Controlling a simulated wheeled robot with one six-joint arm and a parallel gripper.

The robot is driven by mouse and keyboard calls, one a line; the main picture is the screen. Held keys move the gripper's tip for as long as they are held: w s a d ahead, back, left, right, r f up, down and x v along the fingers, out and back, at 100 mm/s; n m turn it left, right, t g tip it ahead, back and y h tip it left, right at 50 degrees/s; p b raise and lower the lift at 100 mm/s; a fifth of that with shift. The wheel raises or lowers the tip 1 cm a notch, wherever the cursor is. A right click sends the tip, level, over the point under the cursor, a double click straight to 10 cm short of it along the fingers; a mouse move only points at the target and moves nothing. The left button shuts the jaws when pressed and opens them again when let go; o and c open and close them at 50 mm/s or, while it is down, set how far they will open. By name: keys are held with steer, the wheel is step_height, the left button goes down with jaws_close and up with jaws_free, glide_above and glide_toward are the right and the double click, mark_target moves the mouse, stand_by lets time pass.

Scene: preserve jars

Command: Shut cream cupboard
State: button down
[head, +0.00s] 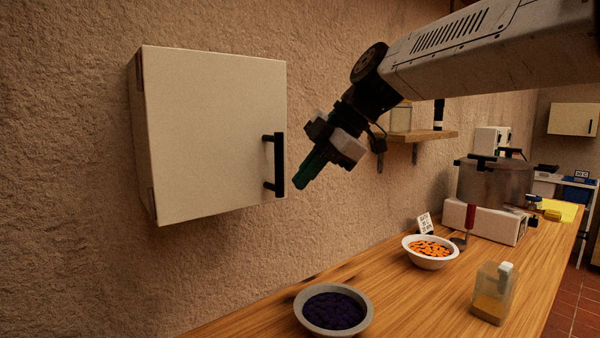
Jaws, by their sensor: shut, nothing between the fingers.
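The cream cupboard (208,130) hangs on the rough plaster wall at the left in the head view. Its door lies flat against the cabinet front and looks shut, with no gap that I can see. A black bar handle (279,165) stands upright near the door's right edge. My gripper (301,184) is shut and empty, with dark green fingers pointing down and left. Its tips appear just right of the handle's lower end. I cannot tell whether they touch the handle, though a small gap shows.
A wooden counter (400,300) runs below. It holds a grey bowl of dark berries (333,309), a white bowl of orange pieces (430,252), a jar (494,292) and a steel pot (494,183) on a white cooker. A wooden shelf (425,135) is behind my arm.

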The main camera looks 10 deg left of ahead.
steer(key=v, duration=1)
steer(key=s+d+f+m+h, duration=0.2)
steer(key=s+d+f+m, duration=0.1)
steer(key=d+f+m, duration=0.4)
steer(key=s+d+f+m+h, duration=0.2)
steer(key=s+d+f+m, duration=0.3)
steer(key=m, duration=0.3)
steer(key=s+d+f+m+t+h, duration=0.1)
steer(key=s+d+f+m+h, duration=0.2)
steer(key=s+d+f+m, duration=0.8)
steer(key=s+d+f, duration=0.5)
steer(key=s+d, duration=0.2)
steer(key=s, duration=0.1)
steer(key=shift+m, duration=0.3)
steer(key=shift+f, duration=0.1)
